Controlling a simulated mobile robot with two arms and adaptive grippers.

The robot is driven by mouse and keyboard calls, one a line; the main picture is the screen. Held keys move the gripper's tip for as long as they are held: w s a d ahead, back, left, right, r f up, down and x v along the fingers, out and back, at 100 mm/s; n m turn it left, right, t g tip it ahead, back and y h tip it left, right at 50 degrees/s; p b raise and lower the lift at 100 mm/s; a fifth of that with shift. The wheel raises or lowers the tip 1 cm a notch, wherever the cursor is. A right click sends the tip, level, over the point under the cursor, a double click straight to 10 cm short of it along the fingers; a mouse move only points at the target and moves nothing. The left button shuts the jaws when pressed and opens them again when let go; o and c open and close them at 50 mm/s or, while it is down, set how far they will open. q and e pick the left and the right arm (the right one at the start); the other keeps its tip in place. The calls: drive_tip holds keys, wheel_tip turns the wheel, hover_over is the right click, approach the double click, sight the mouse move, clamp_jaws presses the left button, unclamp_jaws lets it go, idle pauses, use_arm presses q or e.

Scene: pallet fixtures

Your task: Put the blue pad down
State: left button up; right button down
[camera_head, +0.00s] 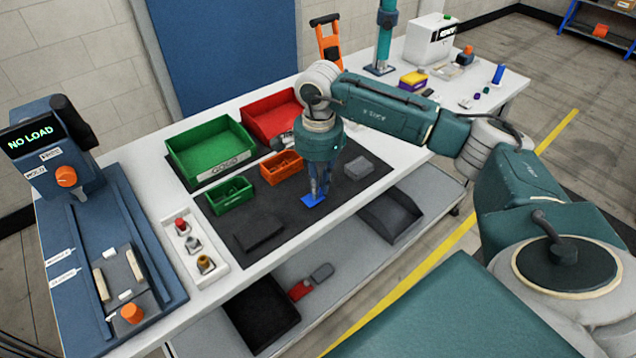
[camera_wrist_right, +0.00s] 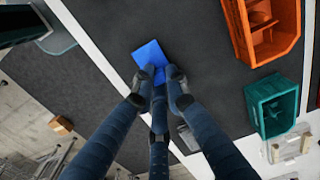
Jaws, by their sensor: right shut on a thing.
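The blue pad (camera_head: 312,201) is at the fingertips of my right gripper (camera_head: 318,191), over the dark mat (camera_head: 290,215) near its front edge. In the right wrist view the pad (camera_wrist_right: 149,51) shows as a flat blue square, with the fingers of my right gripper (camera_wrist_right: 158,76) closed on its near part. I cannot tell whether the pad touches the mat or hangs just above it. My left gripper is in neither view.
A green bin (camera_head: 210,155), a red bin (camera_head: 268,118), a small orange bin (camera_head: 281,168) and a small green bin (camera_head: 229,195) stand behind and left. A grey block (camera_head: 358,168) lies to the right, a dark block (camera_head: 261,233) to the left. Bare mat surrounds the pad.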

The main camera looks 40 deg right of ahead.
drive_tip(key=shift+f, duration=0.2)
drive_tip(key=c, duration=1.9)
unclamp_jaws()
drive_tip(key=shift+r, duration=0.1)
drive_tip(key=shift+o, duration=0.7)
